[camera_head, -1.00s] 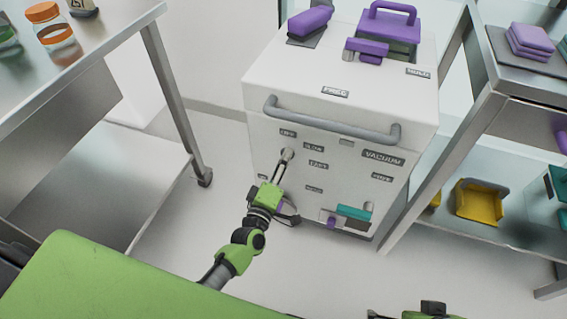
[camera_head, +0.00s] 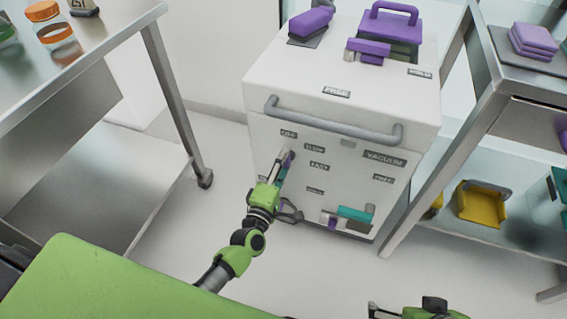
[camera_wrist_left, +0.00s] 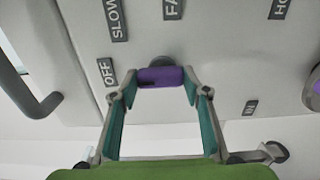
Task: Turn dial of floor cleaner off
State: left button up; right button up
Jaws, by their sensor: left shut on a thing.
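The floor cleaner (camera_head: 340,110) is a big white box with a grey bar handle and dark labels on its front. Its dial has a purple grip (camera_wrist_left: 160,76), which sits between my left fingertips in the left wrist view, with a dark round part behind it. My left gripper (camera_head: 284,162) is shut on this dial at the upper left of the front panel. The OFF label (camera_wrist_left: 107,72) is just left of the left fingertip, and the SLOW label (camera_wrist_left: 117,20) is above it. My right gripper (camera_head: 374,311) shows only partly at the bottom edge, its jaw state unclear.
A steel table (camera_head: 95,85) with jars stands at the left. A steel shelf unit (camera_head: 495,110) with a yellow bin (camera_head: 483,203) stands close on the right. A purple and teal latch (camera_head: 350,216) is low on the cleaner's front. Floor is free between table and cleaner.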

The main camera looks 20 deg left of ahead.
pick_arm(q)
jog(key=o, duration=1.1)
jog(key=s, duration=1.2)
jog(key=shift+a, duration=0.2)
